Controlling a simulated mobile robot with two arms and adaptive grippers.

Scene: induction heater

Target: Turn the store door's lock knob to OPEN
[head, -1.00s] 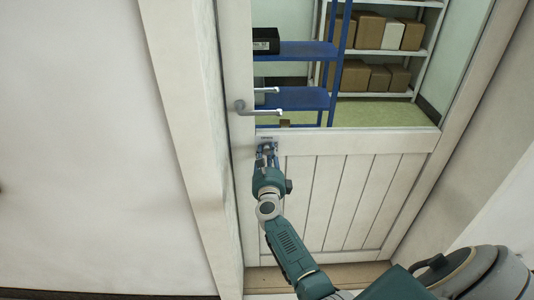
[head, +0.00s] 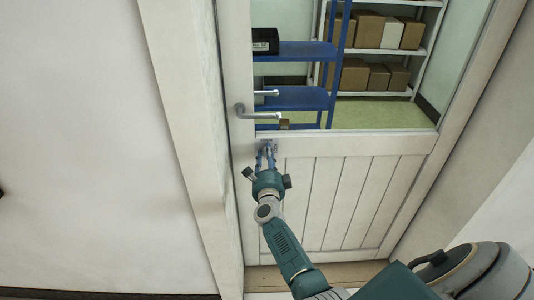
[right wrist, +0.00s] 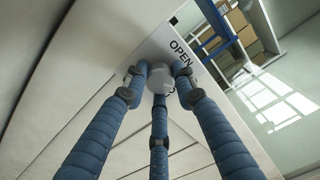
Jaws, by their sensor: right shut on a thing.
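The store door (head: 345,195) is white, with a glass upper part and a panelled lower part. My right gripper (head: 266,150) is at the door's left stile, below the lever handle. In the right wrist view, the pale round lock knob (right wrist: 160,78) sits between the blue fingers of my right gripper (right wrist: 158,85), which are shut on it. A white plate with the word OPEN (right wrist: 180,52) lies behind the knob. Other lettering on it is mostly hidden by the fingers and knob. In the head view the gripper hides the knob. My left gripper is not in view.
A grey lever handle (head: 258,113) stands out from the door just above my right gripper. The door frame (head: 190,130) and a bare wall (head: 85,150) are to the left. Blue shelves (head: 305,97) and boxes (head: 355,75) show through the glass.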

